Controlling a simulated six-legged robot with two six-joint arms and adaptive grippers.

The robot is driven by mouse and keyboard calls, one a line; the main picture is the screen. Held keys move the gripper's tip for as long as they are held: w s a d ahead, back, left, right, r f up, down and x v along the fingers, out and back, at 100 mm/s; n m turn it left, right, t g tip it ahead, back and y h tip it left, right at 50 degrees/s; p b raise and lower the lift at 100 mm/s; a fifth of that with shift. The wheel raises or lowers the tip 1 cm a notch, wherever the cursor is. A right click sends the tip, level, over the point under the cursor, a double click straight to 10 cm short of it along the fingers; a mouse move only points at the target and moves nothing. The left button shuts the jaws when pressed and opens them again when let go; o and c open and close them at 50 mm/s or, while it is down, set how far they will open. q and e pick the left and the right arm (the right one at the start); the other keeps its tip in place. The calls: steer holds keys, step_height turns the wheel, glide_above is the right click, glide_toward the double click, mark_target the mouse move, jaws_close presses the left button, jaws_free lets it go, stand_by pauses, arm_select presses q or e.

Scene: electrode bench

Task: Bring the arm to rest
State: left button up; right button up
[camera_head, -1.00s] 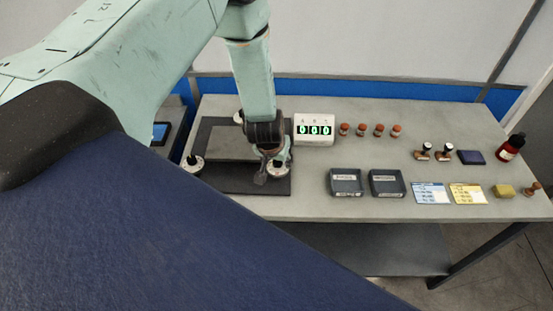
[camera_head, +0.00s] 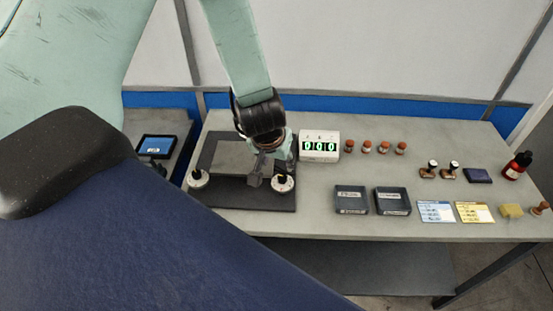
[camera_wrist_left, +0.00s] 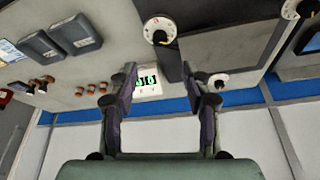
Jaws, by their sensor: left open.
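My left arm comes in from the left in the head view. Its gripper (camera_head: 262,172) is over the right part of the dark board (camera_head: 240,200), just left of and partly above a round white dial with a black knob (camera_head: 283,184). In the wrist view the two fingers (camera_wrist_left: 160,82) are spread apart with nothing between them. Past them the white counter box (camera_wrist_left: 150,84) with green digits shows, partly hidden by a finger. My right gripper is in neither view.
Another white dial (camera_head: 198,179) sits at the board's left. Right of the counter box (camera_head: 320,146) are several brown-capped bottles, two dark trays (camera_head: 351,200) (camera_head: 392,201), cards, stamps and a red bottle (camera_head: 516,166). A tablet (camera_head: 157,145) lies left. Bare bench lies between bottles and trays.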

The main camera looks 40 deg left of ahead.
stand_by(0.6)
arm_select(q)
steer(key=s+d+f+m+g+b, duration=0.1)
steer(key=s+d+f+b, duration=0.1)
steer(key=s+f+b, duration=0.6)
steer(key=s+d+f+m+g+b, duration=0.1)
steer(key=s+f+b, duration=0.7)
steer(key=f, duration=0.9)
steer(key=s+d+f+g+h+b, duration=0.1)
steer(key=s+d+f+g+b, duration=0.1)
steer(key=s+f+b, duration=0.7)
step_height(320, 180, down, 4)
steer(key=shift+s+d+r+m, duration=0.1)
steer(key=shift+s+d+m, duration=0.3)
steer(key=shift+s+d, duration=0.45)
